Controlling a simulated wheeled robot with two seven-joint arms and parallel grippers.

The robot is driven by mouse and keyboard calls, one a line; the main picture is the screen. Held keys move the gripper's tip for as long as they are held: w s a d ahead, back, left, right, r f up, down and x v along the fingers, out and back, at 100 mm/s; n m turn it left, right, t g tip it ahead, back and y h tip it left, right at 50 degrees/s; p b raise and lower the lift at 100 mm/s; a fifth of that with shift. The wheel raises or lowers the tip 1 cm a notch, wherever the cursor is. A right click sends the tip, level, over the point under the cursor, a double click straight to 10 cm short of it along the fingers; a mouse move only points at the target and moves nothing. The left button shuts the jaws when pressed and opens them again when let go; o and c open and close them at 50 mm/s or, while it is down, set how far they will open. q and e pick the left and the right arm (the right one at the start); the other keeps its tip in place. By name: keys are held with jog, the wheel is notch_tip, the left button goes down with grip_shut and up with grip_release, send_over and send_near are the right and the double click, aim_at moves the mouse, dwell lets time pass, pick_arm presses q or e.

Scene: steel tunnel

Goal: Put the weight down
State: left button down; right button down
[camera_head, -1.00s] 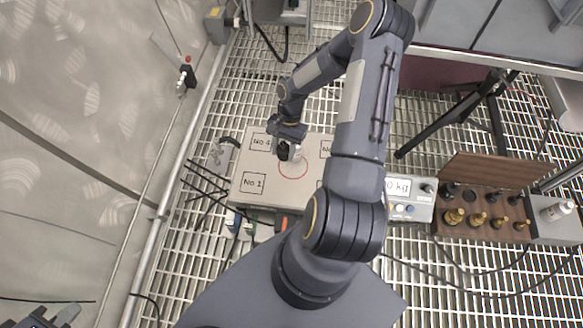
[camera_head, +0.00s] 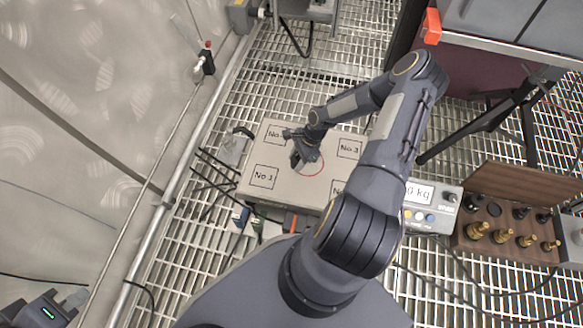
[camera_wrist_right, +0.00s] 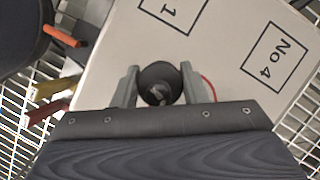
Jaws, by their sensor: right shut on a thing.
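My right gripper (camera_head: 303,157) is over the pale platform (camera_head: 318,187), near the red circle at its middle. In the right wrist view, the right gripper (camera_wrist_right: 160,88) is shut on a dark weight (camera_wrist_right: 158,78) with a round top between its two grey fingers. I cannot tell whether the weight touches the platform. The platform has marked squares, with No 1, No 3 and No 4 readable; the arm partly covers another. My left gripper (camera_head: 45,312) shows only partly at the bottom left corner, so its jaws cannot be judged.
A display box (camera_head: 432,208) reading "0 kg", its left side hidden by my arm, stands right of the platform. A wooden rack (camera_head: 505,236) with brass and dark weights stands further right. Cables lie on the grating left of the platform. A dark stand (camera_head: 490,125) is behind.

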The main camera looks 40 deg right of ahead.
aim_at(292, 160)
jog(key=w+f, duration=0.1)
jog(key=w+f+b, duration=0.1)
jog(key=shift+w+a+f, duration=0.1)
jog(key=shift+a+f, duration=0.1)
jog(key=shift+f, duration=0.15)
jog(key=f, duration=0.1)
jog(key=f+b, duration=0.1)
jog(key=f, duration=0.1)
jog(key=shift+w+f+b, duration=0.2)
jog(key=shift+w+b, duration=0.05)
jog(key=shift+b, duration=0.1)
jog(key=c, duration=0.9)
grip_release()
jog(key=shift+o, duration=0.2)
jog(key=shift+r, duration=0.1)
